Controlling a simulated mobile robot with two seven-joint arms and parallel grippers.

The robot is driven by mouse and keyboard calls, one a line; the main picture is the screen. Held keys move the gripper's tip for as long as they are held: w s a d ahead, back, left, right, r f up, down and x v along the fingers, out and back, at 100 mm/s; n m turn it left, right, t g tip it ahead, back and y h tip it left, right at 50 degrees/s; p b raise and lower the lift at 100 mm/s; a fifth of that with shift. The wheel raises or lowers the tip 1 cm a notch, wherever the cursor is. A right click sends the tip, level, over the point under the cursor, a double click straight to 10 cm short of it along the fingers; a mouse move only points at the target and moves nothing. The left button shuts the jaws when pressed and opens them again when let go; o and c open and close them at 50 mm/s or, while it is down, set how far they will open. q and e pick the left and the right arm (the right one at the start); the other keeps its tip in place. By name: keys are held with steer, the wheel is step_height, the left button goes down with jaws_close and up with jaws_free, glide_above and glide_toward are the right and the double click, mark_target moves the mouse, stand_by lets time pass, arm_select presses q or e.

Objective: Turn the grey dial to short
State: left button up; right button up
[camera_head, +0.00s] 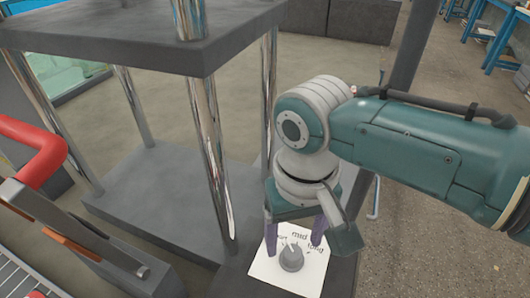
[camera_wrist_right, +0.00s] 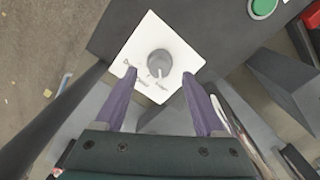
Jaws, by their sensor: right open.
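The grey dial (camera_head: 291,258) sits on a white label plate (camera_head: 262,272) with printed words; "mid" and "long" read clearly, and the word on the left is partly hidden. A pale mark on the dial points up and left, towards the left word; its exact setting is hard to tell. In the right wrist view the dial (camera_wrist_right: 160,63) is near the fingertips. My right gripper (camera_head: 294,246) is open over the plate, its purple fingers on either side of the dial. Whether they touch it I cannot tell. My left gripper is not in view.
A grey platform (camera_head: 140,190) with shiny metal posts (camera_head: 208,140) and a raised grey slab (camera_head: 130,38) stands left of the dial. A red tube (camera_head: 40,160) is at the far left. A green button (camera_wrist_right: 262,8) shows in the right wrist view.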

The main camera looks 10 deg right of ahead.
mark_target(292, 252)
arm_select(q)
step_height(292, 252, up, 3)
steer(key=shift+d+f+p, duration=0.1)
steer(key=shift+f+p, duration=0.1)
steer(key=shift+p, duration=0.6)
arm_select(e)
step_height(292, 252, up, 6)
steer(key=shift+r, duration=0.2)
